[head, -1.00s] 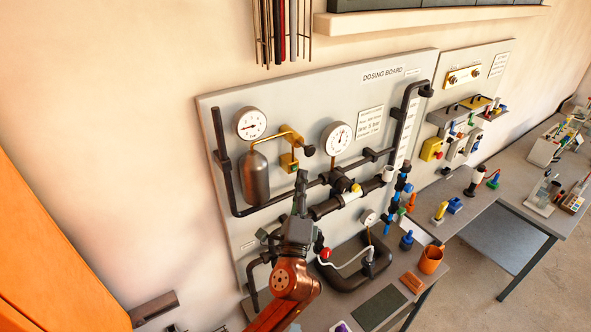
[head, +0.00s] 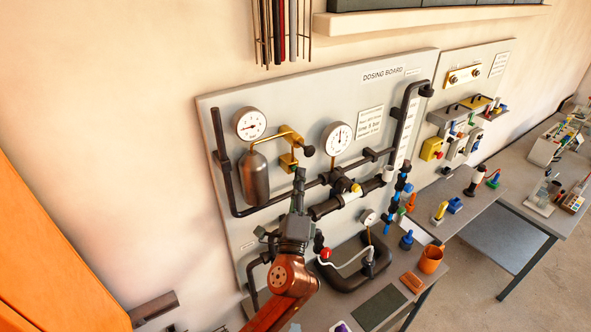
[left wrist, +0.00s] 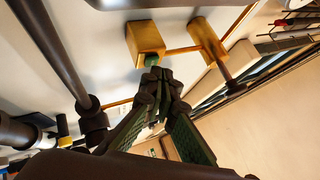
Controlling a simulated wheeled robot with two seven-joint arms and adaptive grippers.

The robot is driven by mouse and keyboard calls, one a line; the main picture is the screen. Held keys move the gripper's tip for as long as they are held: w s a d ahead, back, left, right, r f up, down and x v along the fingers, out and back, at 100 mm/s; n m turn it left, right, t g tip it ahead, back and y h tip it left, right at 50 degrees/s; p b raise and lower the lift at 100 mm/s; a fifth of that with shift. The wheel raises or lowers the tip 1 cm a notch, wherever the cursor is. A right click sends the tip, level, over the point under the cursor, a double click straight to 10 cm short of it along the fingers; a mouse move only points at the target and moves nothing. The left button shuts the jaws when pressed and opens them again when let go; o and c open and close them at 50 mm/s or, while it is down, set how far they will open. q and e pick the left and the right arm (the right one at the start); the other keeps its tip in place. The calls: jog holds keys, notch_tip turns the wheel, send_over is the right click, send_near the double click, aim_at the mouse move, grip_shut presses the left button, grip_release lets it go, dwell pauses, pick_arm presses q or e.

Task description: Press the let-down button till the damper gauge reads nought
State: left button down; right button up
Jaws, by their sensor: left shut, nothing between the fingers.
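The damper gauge (head: 249,124) is a round white dial above a brown damper bottle (head: 256,178) on the dosing board. Its dark needle points left; the exact reading is too small to tell. A gold pipe runs to a yellow block (head: 288,161) right of the bottle. In the left wrist view the yellow block (left wrist: 146,40) shows a green button (left wrist: 151,60) on its face. My left gripper (head: 299,174) is shut and empty, its tips just below the block. In the wrist view its tips (left wrist: 160,76) are close to the button; contact cannot be told. My right gripper is not in view.
A second gauge (head: 338,138) and dark pipes with valves are close to the right of my gripper. Rods hang in a wire rack (head: 283,30) above the board.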

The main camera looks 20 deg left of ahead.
pick_arm(q)
jog(key=shift+w+a, duration=0.3)
dwell(0.5)
dwell(0.4)
jog(key=shift+s+d, duration=0.5)
jog(key=shift+d, duration=0.1)
jog(key=s+d, duration=0.1)
jog(key=d, duration=0.1)
jog(key=s+d, duration=0.2)
dwell(0.4)
dwell(0.6)
